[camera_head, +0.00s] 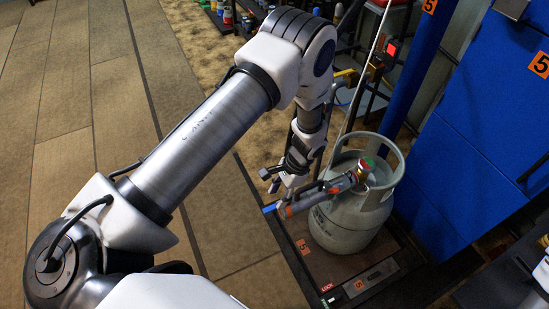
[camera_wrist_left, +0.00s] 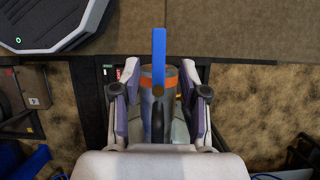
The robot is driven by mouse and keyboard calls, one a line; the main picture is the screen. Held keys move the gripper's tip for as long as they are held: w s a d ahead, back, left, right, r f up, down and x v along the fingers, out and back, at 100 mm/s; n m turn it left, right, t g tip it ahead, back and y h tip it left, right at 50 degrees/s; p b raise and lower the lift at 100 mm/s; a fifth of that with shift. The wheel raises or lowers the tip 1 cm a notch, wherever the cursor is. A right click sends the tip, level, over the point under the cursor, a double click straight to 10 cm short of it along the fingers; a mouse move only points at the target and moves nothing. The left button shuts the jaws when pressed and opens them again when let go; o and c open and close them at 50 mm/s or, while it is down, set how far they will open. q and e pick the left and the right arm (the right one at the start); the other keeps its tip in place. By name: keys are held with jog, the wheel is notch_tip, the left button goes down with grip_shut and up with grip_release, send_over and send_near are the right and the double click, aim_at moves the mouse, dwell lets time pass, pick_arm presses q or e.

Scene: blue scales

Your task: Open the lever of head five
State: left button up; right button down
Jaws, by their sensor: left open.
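The filling head (camera_head: 310,197) is a grey body with orange bands, joined to the valve of a grey gas cylinder (camera_head: 345,230). Its blue lever (camera_head: 269,208) sticks out at the left end. My left gripper (camera_head: 278,184) is just above the head near the lever. In the left wrist view, the blue lever (camera_wrist_left: 159,62) stands straight up the picture between the two fingers of my open left gripper (camera_wrist_left: 160,82). The head's orange band (camera_wrist_left: 170,72) lies behind it, with gaps to both fingers. My right gripper is not in view.
The cylinder stands on a dark scale platform (camera_head: 345,278) with orange number 5 labels (camera_head: 302,246). A blue post (camera_head: 412,70) and blue panel (camera_head: 490,130) stand at the right. The floor (camera_head: 110,110) at the left is clear.

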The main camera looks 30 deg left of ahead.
pick_arm(q)
jog(key=v, duration=0.8)
jog(key=shift+s, duration=0.15)
jog(key=s+f+n+h+p, duration=0.1)
jog(key=s+f+n+p, duration=0.15)
jog(key=s, duration=1.05)
jog(key=s+f+n+h+p, duration=0.1)
jog(key=s+n+h+p, duration=0.2)
jog(key=s, duration=1)
jog(key=w+t, duration=0.2)
jog(key=w+a+n+t+y, duration=0.1)
jog(key=w+t, duration=0.1)
jog(key=shift+y, duration=0.3)
